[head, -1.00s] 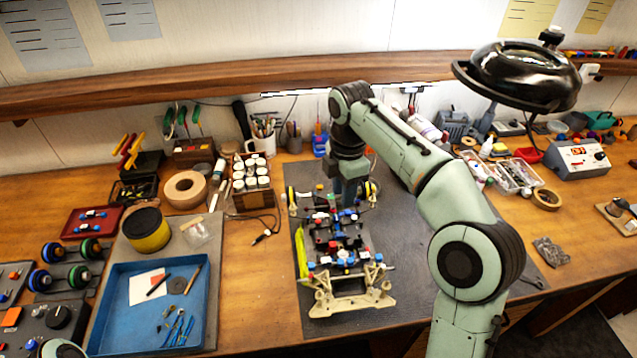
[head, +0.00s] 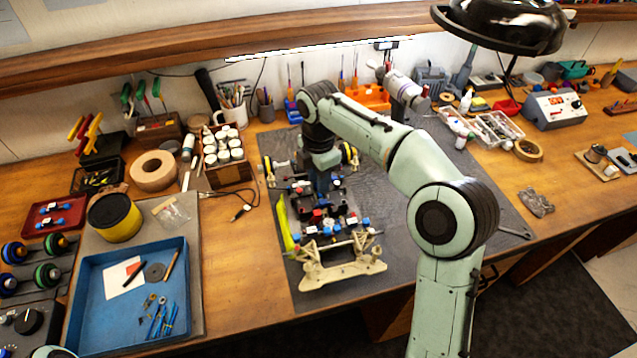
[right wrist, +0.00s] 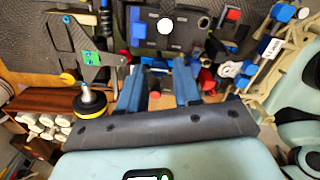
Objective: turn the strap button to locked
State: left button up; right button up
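The RC car chassis (head: 342,270), with a beige bumper at its near end, lies on the dark mat in the head view. Small red, blue, white and black parts sit on it. A yellow-green strip (head: 287,228) lies along its left side. I cannot tell which small part is the strap button, or its setting. My right gripper (head: 322,186) points down over the chassis's far half, its fingertips partly hidden there. In the right wrist view, its two blue fingers (right wrist: 158,82) are apart, with no part clearly held. A white round knob (right wrist: 165,25) and blue-and-white parts (right wrist: 272,47) lie beyond them. My left gripper is not in view.
A blue tray (head: 78,318) with tools stands at the left. A yellow tin (head: 115,218), a tape roll (head: 154,170) and a rack of white-lidded jars (head: 228,176) are behind it. A black lamp (head: 505,25) hangs at the upper right. The mat right of the chassis is mostly clear.

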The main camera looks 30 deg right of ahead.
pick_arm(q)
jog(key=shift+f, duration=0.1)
pick_arm(e)
jog(key=shift+f, duration=0.55)
grip_shut()
